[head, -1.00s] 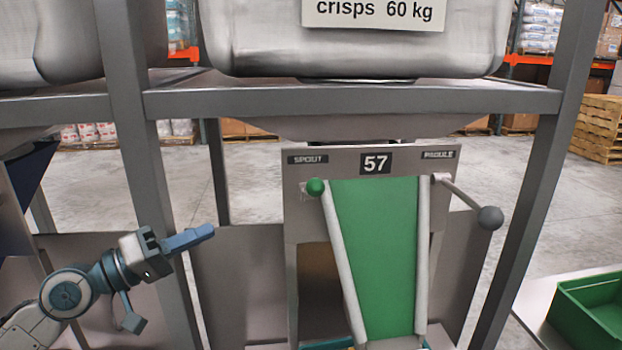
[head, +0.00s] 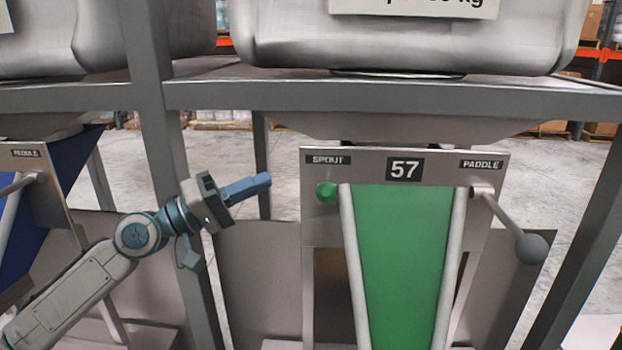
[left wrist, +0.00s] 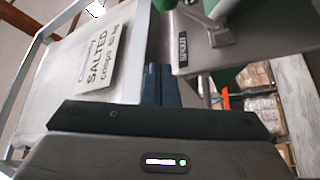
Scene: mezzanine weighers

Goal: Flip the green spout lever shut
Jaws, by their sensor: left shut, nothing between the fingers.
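The green spout lever shows as a round green knob (head: 326,192) under the SPOUT label on the grey panel (head: 320,230) of station 57. Its arm is hidden behind the knob in the head view. A green knob (left wrist: 165,4) also shows at the top edge of the left wrist view, near the SPOUT label. My left gripper (head: 262,184) has blue fingers, shut and empty. It is left of the knob at about its height in the picture, apart from it. The shut fingers (left wrist: 153,84) also show beside the panel's edge in the left wrist view. My right gripper is out of view.
The paddle lever (head: 530,248), with a grey ball, sticks out at the panel's right. A green chute (head: 405,260) runs between the levers. A grey frame post (head: 165,150) stands behind my left arm, and a crossbeam (head: 390,97) passes above the panel.

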